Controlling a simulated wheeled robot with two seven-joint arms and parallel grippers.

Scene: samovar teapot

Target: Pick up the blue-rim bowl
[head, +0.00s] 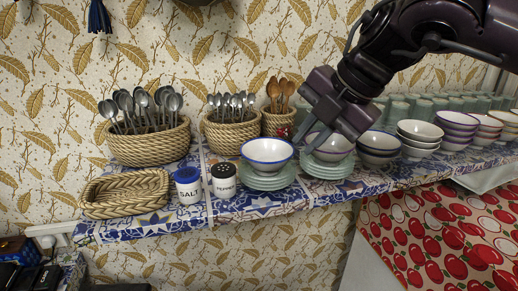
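The blue-rim bowl (267,153) is white inside with a blue rim. It stands upright on a stack of pale green plates (268,181) on the tiled shelf in the head view. My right gripper (309,143) comes down from the upper right. Its fingertips appear just right of the blue-rim bowl, in front of part of a neighbouring bowl (335,153) on a second plate stack. I cannot tell whether it touches either bowl or how far its fingers are apart. My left gripper is not in view.
Salt (188,190) and pepper (223,186) shakers stand left of the plates. Wicker baskets of spoons (150,145) stand behind them, and an empty wicker tray (125,207) lies at the left. Several more bowls (420,131) line the shelf to the right, with green cups behind.

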